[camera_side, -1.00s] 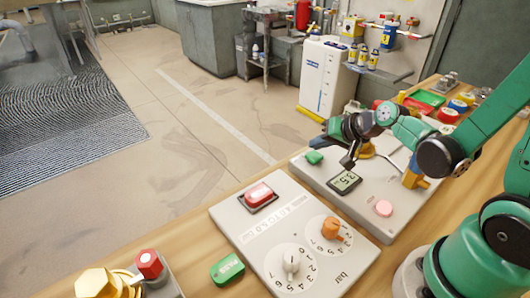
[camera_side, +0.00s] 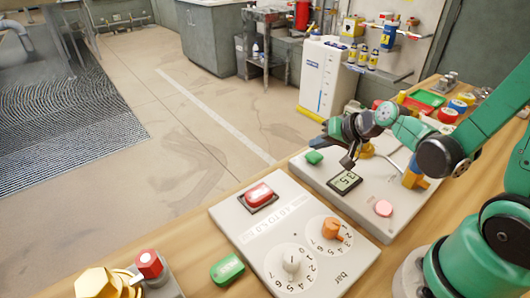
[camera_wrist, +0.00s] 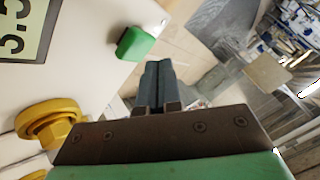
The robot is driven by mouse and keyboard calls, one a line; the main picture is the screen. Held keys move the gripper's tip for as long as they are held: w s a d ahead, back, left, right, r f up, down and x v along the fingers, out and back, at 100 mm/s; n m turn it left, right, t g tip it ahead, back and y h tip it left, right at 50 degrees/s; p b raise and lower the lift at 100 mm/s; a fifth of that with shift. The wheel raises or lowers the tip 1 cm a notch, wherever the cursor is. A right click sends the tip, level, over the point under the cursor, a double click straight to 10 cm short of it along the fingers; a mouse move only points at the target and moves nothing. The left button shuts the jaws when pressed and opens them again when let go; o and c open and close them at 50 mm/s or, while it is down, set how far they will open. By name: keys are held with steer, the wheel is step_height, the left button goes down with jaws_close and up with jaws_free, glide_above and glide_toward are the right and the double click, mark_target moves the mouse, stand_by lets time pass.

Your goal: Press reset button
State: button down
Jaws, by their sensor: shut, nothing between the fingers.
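The rear grey panel (camera_side: 359,217) carries a green button (camera_side: 314,157), a display (camera_side: 344,181) that seems to read 3.5, and a round pink button (camera_side: 383,208). No label marks either button as reset. My gripper (camera_side: 347,164) is shut and empty, just above the display's far edge, right of the green button and apart from it. In the wrist view, my shut fingers (camera_wrist: 157,72) point away, with the green button (camera_wrist: 135,43) up and left of their tips. The display (camera_wrist: 22,30) is cut off at the left edge.
A yellow fitting (camera_side: 413,178) stands on the rear panel's right; a yellow knob (camera_wrist: 50,122) shows in the wrist view.

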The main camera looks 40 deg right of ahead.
mark_target(317, 157)
steer(key=shift+r, duration=2.5)
steer(key=shift+s+a+r+n, duration=0.15)
steer(key=shift+a+n, duration=0.15)
steer(key=shift+a, duration=0.1)
steer(key=s+a+r+n+g+h, duration=0.1)
steer(key=s+a+r+n+g, duration=0.1)
steer(key=s+a+n, duration=0.3)
steer(key=shift+s+r+n, duration=0.15)
steer(key=shift+s+n, duration=0.15)
steer(key=shift+n, duration=0.8)
